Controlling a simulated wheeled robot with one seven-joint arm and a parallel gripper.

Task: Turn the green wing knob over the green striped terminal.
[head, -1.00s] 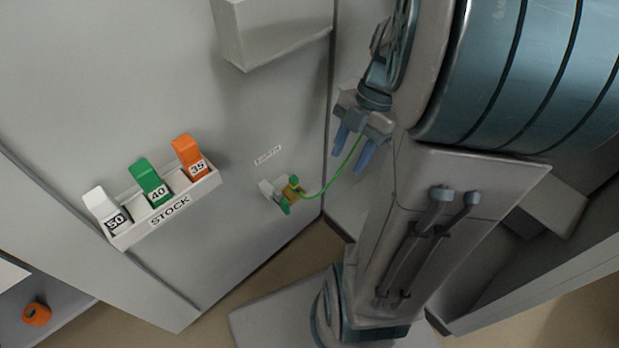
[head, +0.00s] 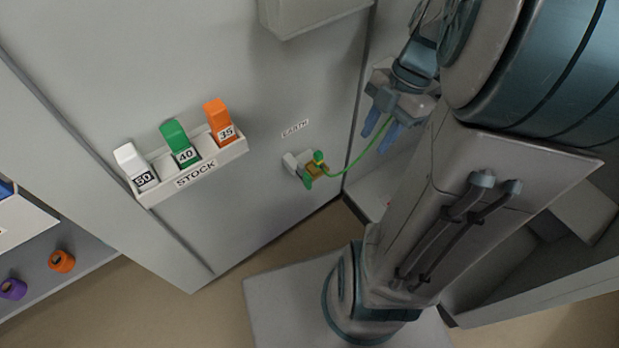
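The green wing knob (head: 308,182) shows as small green parts at a brass-coloured terminal block (head: 317,170) low on the grey panel, under the EARTH label (head: 295,128). I cannot make out the knob's exact angle or any stripes. A thin green cable (head: 350,168) runs from the terminal up and right toward my gripper. My gripper (head: 377,140) is to the right of and above the terminal, apart from it. Its two blue fingers point downward with a gap between them, and I see nothing held. The cable's upper end is hidden at the fingers.
A white STOCK rack (head: 200,172) on the panel holds a white piece marked 50, a green one marked 40 and an orange one marked 35. A pale box (head: 310,15) juts out above. Orange (head: 62,261) and purple (head: 13,289) rings are at lower left.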

